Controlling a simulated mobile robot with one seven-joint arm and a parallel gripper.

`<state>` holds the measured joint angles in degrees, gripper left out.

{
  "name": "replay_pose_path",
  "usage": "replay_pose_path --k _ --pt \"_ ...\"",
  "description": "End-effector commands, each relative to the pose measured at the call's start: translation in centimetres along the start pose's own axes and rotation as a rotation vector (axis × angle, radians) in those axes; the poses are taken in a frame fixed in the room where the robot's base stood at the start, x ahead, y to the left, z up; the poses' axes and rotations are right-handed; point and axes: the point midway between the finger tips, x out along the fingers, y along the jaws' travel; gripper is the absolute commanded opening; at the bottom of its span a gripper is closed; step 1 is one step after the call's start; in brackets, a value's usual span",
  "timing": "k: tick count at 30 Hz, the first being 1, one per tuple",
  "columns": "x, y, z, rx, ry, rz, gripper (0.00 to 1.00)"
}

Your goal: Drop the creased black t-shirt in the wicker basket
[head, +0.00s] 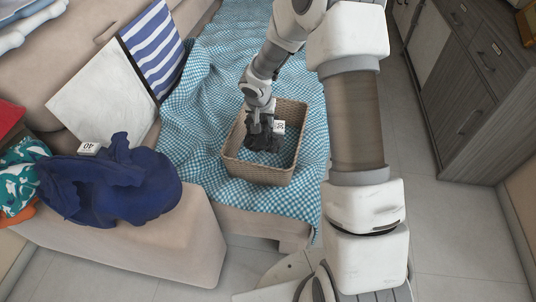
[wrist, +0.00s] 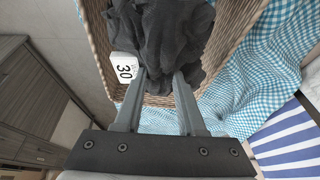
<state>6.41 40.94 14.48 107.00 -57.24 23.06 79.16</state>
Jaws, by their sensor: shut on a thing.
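The creased black t-shirt (head: 262,138) is a dark crumpled bundle with a white tag reading 30 (wrist: 125,67). My gripper (wrist: 160,82) is shut on it, the cloth bunched between and beyond the fingertips. The wicker basket (head: 259,174) stands on the blue checked cloth. In the head view, my gripper and the black t-shirt are over or within the basket's opening. In the wrist view, the basket's woven wall (wrist: 241,22) shows around the shirt. I cannot tell whether the shirt touches the basket's floor.
The checked blue cloth (head: 199,110) covers part of the sofa. A dark blue garment (head: 120,185) with a tag lies on the sofa at left, beside teal and red cloth. A striped cushion (head: 153,45) and a white cushion (head: 100,92) lean behind. Grey cabinets (head: 465,90) stand at right.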

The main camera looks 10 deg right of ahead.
Motion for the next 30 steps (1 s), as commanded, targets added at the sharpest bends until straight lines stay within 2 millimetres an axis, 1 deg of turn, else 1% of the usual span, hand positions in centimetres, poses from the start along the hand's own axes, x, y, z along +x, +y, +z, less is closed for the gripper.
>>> replay_pose_path --k 1,8,12,15,20,24,27,30 --pt "1.2 -0.2 0.4 0.012 0.002 0.007 0.00" --pt "3.7 -0.4 1.0 0.051 0.012 0.023 0.00" --pt "6.3 -0.3 2.0 0.053 0.011 0.024 0.00" --pt "7.9 -0.4 2.6 0.054 0.012 0.023 0.00" --pt "9.1 -0.4 3.1 0.054 0.013 0.022 0.00" --pt "11.1 -0.3 4.0 0.053 0.011 0.023 0.00" --pt "12.1 -0.3 4.4 0.053 0.012 0.022 0.00" --pt "12.4 -0.4 4.5 0.054 0.013 0.022 0.00"
